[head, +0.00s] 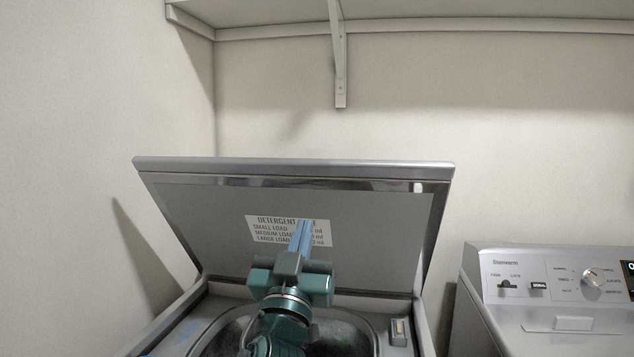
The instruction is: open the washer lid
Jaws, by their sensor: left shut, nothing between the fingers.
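The washer lid (370,225) stands raised and tilted back, its underside facing me with a white detergent label on it. The washer (203,312) below shows its open top and part of the round drum opening (355,335). My left gripper (304,224) is in front of the lid's underside, its blue fingers together and pointing up over the label. The fingers hold nothing. I cannot tell whether they touch the lid. My arm hides part of the drum opening. My right gripper is not in view.
A second appliance with a control panel (560,275) stands to the right, separated by a narrow gap. A shelf (430,25) with a bracket (338,60) is on the wall above. Walls stand behind and to the left of the washer.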

